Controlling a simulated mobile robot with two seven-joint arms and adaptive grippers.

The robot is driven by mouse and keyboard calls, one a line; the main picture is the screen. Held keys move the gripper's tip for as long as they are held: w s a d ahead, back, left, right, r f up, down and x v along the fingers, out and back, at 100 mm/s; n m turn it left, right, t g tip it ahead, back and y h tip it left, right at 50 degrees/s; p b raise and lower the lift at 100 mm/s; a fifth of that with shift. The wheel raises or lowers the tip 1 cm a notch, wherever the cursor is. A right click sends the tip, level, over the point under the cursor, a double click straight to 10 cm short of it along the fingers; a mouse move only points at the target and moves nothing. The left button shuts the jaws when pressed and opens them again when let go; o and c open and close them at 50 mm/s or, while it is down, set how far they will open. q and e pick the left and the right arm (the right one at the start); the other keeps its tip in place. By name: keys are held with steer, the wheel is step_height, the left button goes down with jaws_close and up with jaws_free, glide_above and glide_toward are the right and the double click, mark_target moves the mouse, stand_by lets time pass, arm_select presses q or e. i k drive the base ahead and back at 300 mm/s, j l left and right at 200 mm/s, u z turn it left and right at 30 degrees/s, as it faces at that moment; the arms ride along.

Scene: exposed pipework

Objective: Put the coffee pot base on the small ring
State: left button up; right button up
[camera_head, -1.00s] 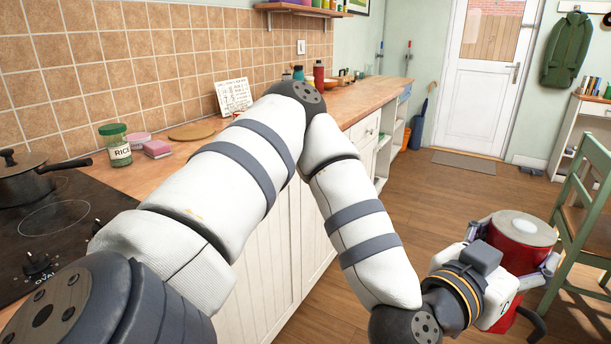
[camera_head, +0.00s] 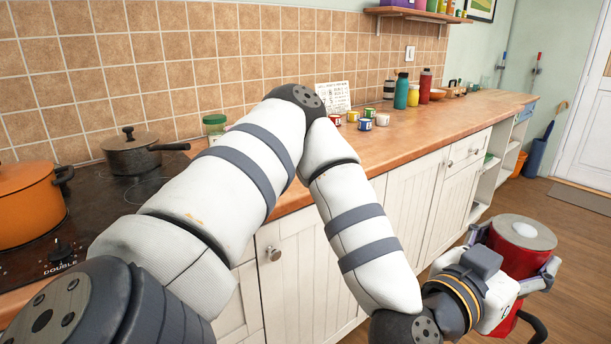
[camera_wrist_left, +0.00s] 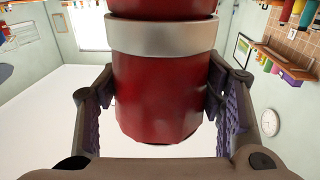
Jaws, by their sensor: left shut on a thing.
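The coffee pot base (camera_head: 522,262) is red with a metal collar and a pale round top. My left gripper (camera_head: 515,268) is shut on it, one finger on each side, at the lower right of the head view, out over the floor in front of the cabinets. In the left wrist view the red body (camera_wrist_left: 158,95) sits between the two fingers. The black hob (camera_head: 92,225) is at the far left, well away from the pot. A faint ring line (camera_head: 148,191) shows on it; my arm covers part of the hob. My right gripper is not in view.
A dark saucepan (camera_head: 133,152) and an orange pot (camera_head: 28,208) stand on the hob. A green-lidded jar (camera_head: 214,124) is partly behind my arm.

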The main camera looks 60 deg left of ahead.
mark_target(155, 189)
steer(key=u, duration=0.45)
steer(key=i+l+u, duration=0.1)
steer(key=u, duration=0.75)
steer(key=l+u, duration=0.15)
steer(key=u, duration=0.75)
steer(key=l+u, duration=0.15)
steer(key=u, duration=0.3)
